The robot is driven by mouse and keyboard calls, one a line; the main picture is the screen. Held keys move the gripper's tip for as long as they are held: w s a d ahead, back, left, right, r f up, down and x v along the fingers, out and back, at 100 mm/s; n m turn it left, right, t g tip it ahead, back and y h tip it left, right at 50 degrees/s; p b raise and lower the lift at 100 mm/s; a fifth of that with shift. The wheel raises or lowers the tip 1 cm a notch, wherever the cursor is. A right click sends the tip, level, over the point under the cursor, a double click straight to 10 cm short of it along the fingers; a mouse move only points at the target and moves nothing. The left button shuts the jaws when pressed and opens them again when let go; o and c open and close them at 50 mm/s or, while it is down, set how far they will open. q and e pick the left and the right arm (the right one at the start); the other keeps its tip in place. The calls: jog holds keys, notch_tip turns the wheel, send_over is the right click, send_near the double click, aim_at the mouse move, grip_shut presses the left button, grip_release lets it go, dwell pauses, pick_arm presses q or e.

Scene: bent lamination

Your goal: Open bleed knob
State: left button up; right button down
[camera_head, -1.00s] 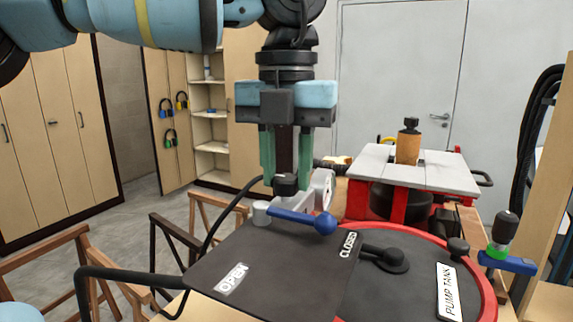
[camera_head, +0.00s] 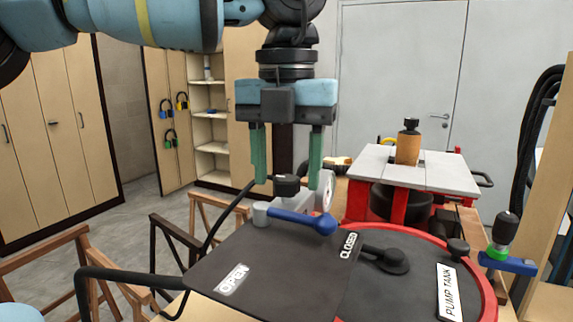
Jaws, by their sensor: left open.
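A small black knob (camera_head: 286,186) stands on top of a light grey metal valve body, behind the near black panel. It appears to be the bleed knob. A blue lever (camera_head: 300,220) with a round end extends from the valve toward the "CLOSED" label (camera_head: 348,245); the "OPEN" label (camera_head: 232,280) is farther left. My left gripper (camera_head: 288,184) points straight down with its green fingers open. In the picture, the fingertips lie on either side of the black knob; I cannot tell whether they are at its depth. My right gripper is not in view.
A black lever (camera_head: 385,257) and a "PUMP TANK" label (camera_head: 449,292) are on the red-rimmed tank top. A red stand with a grey top (camera_head: 445,172) is behind. A blue-handled valve with a green collar (camera_head: 507,262) stands right. A black hose (camera_head: 208,228) runs left of the valve.

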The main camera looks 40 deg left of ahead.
aim_at(286, 178)
pick_arm(q)
notch_tip(286, 178, up, 8)
jog(key=shift+f+p, duration=0.2)
jog(key=shift+p, duration=0.25)
jog(key=shift+f, duration=0.1)
dwell(0.4)
